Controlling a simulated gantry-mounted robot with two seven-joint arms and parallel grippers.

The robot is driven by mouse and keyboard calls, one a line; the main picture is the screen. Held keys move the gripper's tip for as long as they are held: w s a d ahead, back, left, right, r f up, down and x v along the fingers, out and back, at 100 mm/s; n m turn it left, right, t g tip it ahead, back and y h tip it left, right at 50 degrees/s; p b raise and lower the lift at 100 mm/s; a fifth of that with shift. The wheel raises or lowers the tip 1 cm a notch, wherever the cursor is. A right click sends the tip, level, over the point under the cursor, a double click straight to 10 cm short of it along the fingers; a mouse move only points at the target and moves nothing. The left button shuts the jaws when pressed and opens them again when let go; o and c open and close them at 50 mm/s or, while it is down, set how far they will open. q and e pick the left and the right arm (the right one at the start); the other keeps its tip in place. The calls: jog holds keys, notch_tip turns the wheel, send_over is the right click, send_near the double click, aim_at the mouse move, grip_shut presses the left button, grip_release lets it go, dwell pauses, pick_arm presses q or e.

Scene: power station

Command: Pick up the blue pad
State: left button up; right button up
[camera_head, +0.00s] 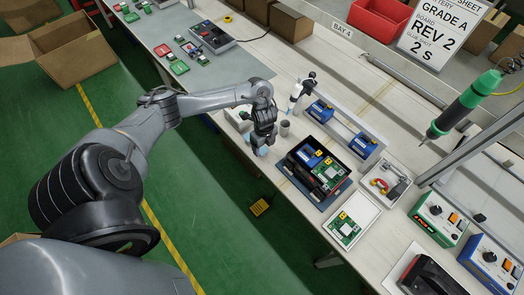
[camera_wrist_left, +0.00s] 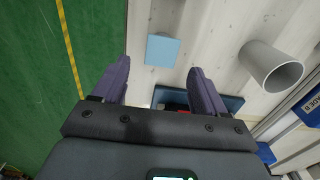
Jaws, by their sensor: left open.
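The blue pad (camera_wrist_left: 162,49) is a small light-blue block lying on the pale bench top, near the bench edge, in the left wrist view. In the head view a bit of the pad (camera_head: 262,151) shows just under my left gripper (camera_head: 261,140), which hides most of it. In the wrist view my left gripper (camera_wrist_left: 159,67) is open and empty. Its two purple-grey fingers stand apart, with the pad ahead between the lines of their tips. I see no contact with the pad. My right gripper is not in view.
A grey cylinder (camera_wrist_left: 272,66) stands right of the pad; it also shows in the head view (camera_head: 284,128). A black case (camera_head: 292,169) with blue and green parts stands nearby on the right. A white tray (camera_head: 356,240) lies beyond it. The bench edge is close, with green floor below.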

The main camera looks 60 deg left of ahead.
aim_at(262, 150)
pick_arm(q)
jog(key=shift+f, duration=1.15)
jog(key=shift+f, duration=0.25)
jog(key=shift+c, duration=0.4)
jog(key=c, duration=1)
jog(key=shift+r, duration=0.1)
jog(key=shift+c, duration=0.2)
